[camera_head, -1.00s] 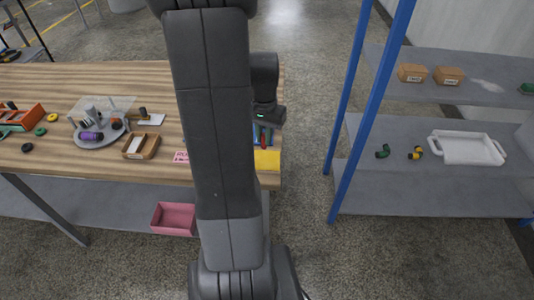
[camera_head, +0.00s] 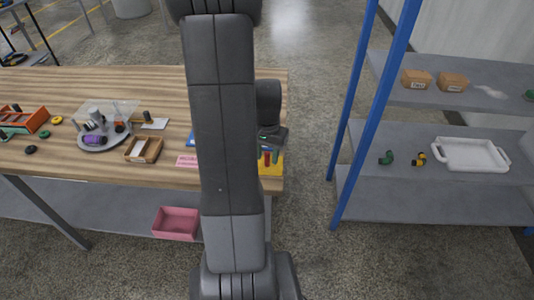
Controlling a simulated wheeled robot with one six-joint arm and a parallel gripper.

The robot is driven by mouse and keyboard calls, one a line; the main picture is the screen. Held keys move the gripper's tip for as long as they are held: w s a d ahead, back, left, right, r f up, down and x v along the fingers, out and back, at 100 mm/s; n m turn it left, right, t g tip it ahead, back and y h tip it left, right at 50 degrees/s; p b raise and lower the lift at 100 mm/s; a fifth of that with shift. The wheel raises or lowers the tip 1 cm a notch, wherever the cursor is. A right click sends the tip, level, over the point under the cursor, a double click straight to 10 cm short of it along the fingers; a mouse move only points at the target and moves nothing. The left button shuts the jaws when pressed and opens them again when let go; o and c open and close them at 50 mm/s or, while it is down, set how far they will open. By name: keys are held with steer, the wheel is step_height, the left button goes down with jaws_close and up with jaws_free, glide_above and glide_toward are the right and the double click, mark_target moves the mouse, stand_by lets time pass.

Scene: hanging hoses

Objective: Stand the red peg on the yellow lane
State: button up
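The red peg (camera_head: 267,159) is small and upright between the fingers of my gripper (camera_head: 269,154), at the right end of the wooden table. My gripper points down and appears shut on the peg. The yellow lane (camera_head: 273,170) lies on the table's right end, and the peg shows in front of it. I cannot tell whether the peg's foot touches the lane. My arm hides the lane's left part.
A pink piece (camera_head: 187,161) and a blue edge show left of my arm. The wooden tray (camera_head: 144,149), a round grey tray (camera_head: 105,138) and an orange box (camera_head: 27,119) stand farther left. A blue-posted shelf (camera_head: 440,195) stands right, across a floor gap.

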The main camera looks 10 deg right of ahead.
mark_target(267, 153)
step_height(267, 153, up, 12)
steer(key=p, duration=0.1)
steer(key=shift+r, duration=0.15)
stand_by(0.5)
